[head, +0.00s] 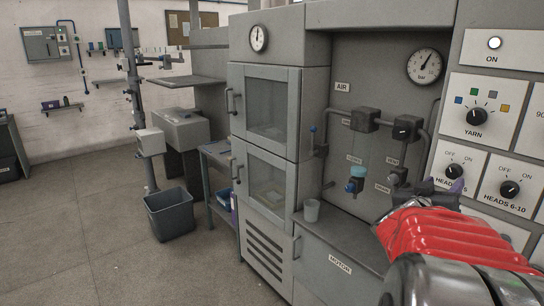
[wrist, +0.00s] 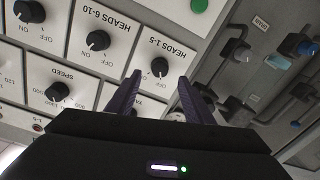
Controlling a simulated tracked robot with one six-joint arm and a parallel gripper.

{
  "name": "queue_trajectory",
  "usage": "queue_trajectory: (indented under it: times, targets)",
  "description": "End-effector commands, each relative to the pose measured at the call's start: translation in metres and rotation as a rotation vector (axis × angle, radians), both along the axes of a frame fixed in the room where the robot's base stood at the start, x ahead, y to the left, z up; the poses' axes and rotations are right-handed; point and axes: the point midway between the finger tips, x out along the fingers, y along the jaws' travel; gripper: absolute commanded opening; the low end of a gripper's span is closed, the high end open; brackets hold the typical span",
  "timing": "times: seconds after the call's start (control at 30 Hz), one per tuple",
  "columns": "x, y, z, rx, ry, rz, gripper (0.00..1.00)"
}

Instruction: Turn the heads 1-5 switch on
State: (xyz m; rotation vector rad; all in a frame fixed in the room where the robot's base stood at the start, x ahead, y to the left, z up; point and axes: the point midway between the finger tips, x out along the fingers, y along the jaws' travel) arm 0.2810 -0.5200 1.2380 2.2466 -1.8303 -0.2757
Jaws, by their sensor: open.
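The heads 1-5 switch (head: 453,171) is a black round knob on a white plate at the right in the head view, with OFF and ON printed above it. In the wrist view, which is upside down, the same knob (wrist: 160,67) shows just beyond the gap between my fingertips. Its small white mark appears to point towards OFF, but it is tiny. My gripper (head: 441,186) has dark purple fingers and partly covers the label below the knob. In the wrist view my gripper (wrist: 159,77) is open and empty; I see no contact with the knob.
The heads 6-10 knob (head: 509,189) is close to the right, and the yarn selector (head: 477,116) is above. A white lamp (head: 494,43) sits over ON.

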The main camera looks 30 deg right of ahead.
Motion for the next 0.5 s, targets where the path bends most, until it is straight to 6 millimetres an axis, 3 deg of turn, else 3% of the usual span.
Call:
queue_trajectory:
  times: [0.5]
  targets:
    - [0.012, -0.060, 0.000, 0.000, 0.001, -0.001, 0.47]
